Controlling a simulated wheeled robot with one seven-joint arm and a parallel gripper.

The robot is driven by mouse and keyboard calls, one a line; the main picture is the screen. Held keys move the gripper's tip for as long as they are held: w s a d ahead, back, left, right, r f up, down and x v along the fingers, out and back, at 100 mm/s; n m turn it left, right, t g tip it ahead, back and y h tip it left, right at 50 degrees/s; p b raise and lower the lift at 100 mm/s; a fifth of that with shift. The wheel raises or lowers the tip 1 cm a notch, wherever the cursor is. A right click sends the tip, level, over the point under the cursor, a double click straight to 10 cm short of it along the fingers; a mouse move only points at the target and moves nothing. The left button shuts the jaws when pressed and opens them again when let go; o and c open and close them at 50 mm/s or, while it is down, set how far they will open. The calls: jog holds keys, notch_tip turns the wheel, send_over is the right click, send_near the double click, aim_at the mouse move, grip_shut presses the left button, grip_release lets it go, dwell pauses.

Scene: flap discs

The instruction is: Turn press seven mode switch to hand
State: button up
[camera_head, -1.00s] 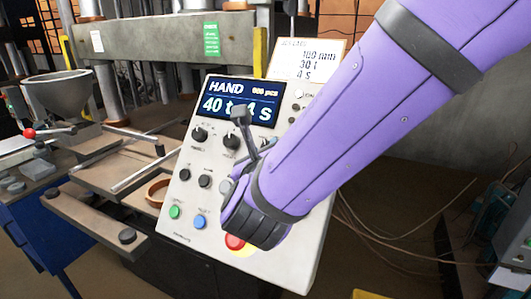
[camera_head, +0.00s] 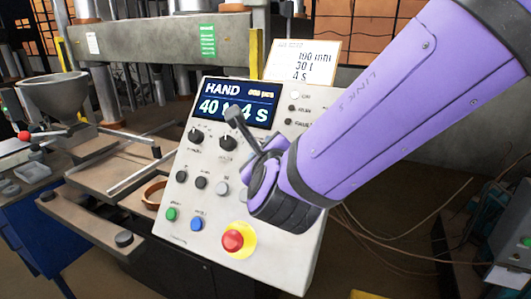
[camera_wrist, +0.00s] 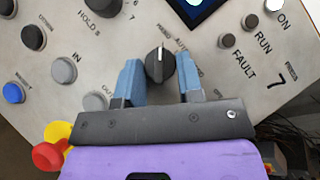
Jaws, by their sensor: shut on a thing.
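The mode switch (camera_wrist: 160,60) is a round black knob with a white pointer line, in the middle of the wrist view. Its line points up in that picture, to the left of a partly readable AUTO label. My gripper (camera_wrist: 160,75) has a blue finger on each side of the knob and is shut on it. In the head view my gripper (camera_head: 257,146) is at the panel's right half, and the knob is hidden. The press display (camera_head: 236,102) reads HAND, with 40 t and 4 s below.
The pale tilted panel (camera_head: 215,252) carries several other knobs and buttons. A red emergency button (camera_head: 232,240) on a yellow base sits below my gripper. Green (camera_head: 171,214) and blue (camera_head: 197,224) buttons are at lower left. A white card (camera_head: 304,60) stands behind the panel.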

jog(key=o, duration=0.9)
jog(key=v, duration=1.1)
